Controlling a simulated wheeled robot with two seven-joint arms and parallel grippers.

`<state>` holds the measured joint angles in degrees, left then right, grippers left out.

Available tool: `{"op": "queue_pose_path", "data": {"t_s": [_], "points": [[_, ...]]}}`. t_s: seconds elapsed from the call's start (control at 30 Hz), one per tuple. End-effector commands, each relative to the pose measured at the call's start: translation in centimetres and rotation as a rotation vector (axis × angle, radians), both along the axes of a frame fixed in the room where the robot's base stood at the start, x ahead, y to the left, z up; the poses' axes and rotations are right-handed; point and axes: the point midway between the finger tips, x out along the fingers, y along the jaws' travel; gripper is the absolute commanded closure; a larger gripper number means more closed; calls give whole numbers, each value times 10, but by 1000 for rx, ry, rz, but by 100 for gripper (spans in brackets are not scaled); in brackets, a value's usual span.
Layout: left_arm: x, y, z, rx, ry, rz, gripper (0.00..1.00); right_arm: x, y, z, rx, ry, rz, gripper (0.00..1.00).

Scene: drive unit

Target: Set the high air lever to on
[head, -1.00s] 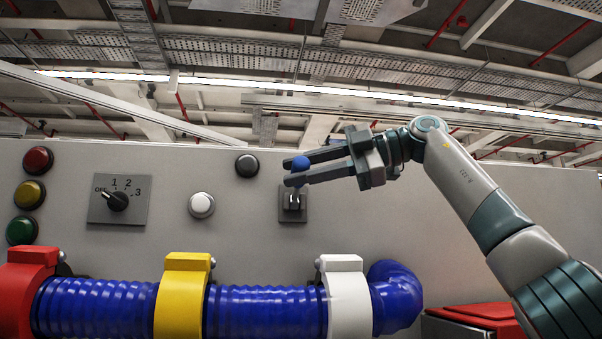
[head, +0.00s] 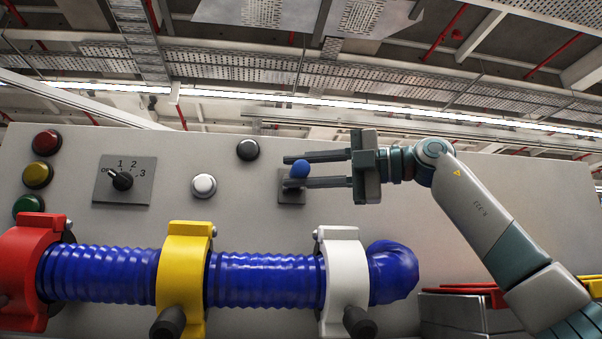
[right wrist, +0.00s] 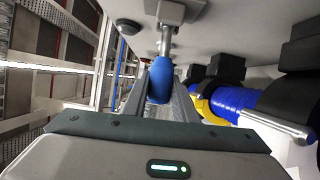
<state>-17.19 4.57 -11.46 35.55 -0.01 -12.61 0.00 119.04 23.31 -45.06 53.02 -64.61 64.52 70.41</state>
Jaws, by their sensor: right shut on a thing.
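The air lever has a blue knob (head: 300,169) in front of a grey square plate (head: 291,197) on the panel. My right gripper (head: 284,170) comes in from the right, its two fingers one above and one below the knob, shut on it. In the right wrist view the blue knob (right wrist: 160,80) sits between the fingers, on a metal rod that runs to a grey mount (right wrist: 170,13). The fingers partly cover the plate. My left gripper is not in view.
A thick blue hose (head: 265,279) runs below the lever, held by red, yellow (head: 183,265) and white (head: 343,275) clamps. A rotary switch (head: 122,180) and several round buttons are to the left. The panel right of the plate is bare behind my arm.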

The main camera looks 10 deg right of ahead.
Motion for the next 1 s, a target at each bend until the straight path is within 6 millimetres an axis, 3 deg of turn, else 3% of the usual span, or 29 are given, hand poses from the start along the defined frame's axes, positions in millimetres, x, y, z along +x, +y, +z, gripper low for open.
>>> {"op": "queue_pose_path", "data": {"t_s": [0.33,0.37,0.43,1.0], "points": [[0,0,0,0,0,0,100,1,0,-1,-1,-3,0,100],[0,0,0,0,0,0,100,1,0,-1,-1,-3,0,70],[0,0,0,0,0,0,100,1,0,-1,-1,-3,0,56],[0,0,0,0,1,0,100,0,1,8,-1,-2,1,56]]}}
